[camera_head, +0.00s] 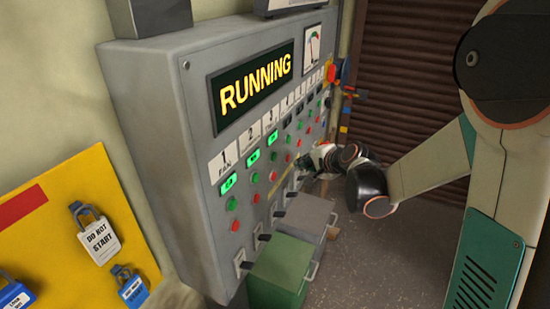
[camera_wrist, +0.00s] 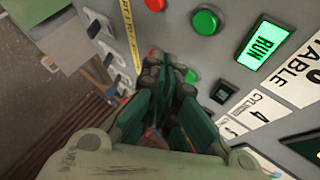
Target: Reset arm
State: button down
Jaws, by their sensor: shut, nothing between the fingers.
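My gripper (camera_head: 310,162) is at the right part of the grey control panel (camera_head: 165,75) in the head view, with my arm reaching in from the right. In the wrist view the dark green fingers of my gripper (camera_wrist: 172,72) are shut and empty. A green button (camera_wrist: 205,22) and a lit green RUN lamp (camera_wrist: 263,44) are nearby. The panel's display (camera_head: 256,85) reads RUNNING, and three green lamps on its left columns are lit.
A green box (camera_head: 280,272) and a grey box (camera_head: 306,215) stand below the panel. A yellow board (camera_head: 75,225) with padlocks hangs at left. A brown shutter (camera_head: 410,75) is behind my arm. Floor (camera_head: 375,265) is open below my arm.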

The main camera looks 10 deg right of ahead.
jog(key=s+f+n+g+h+b, duration=0.1)
jog(key=s+f+n+b, duration=0.3)
jog(key=s, duration=0.7)
jog(key=s+a+f+n+g+h+b, duration=0.1)
jog(key=s+f+n+b, duration=0.3)
jog(key=s+b, duration=0.5)
jog(key=s+a+f+n+g+h+b, duration=0.1)
jog(key=s+f+n+b, duration=0.3)
jog(key=s, duration=0.9)
jog(key=shift+f+n+g+h+b, duration=0.3)
jog(key=shift+f+g+h+b, duration=0.25)
jog(key=shift+b, duration=0.7)
jog(key=shift+w, duration=0.1)
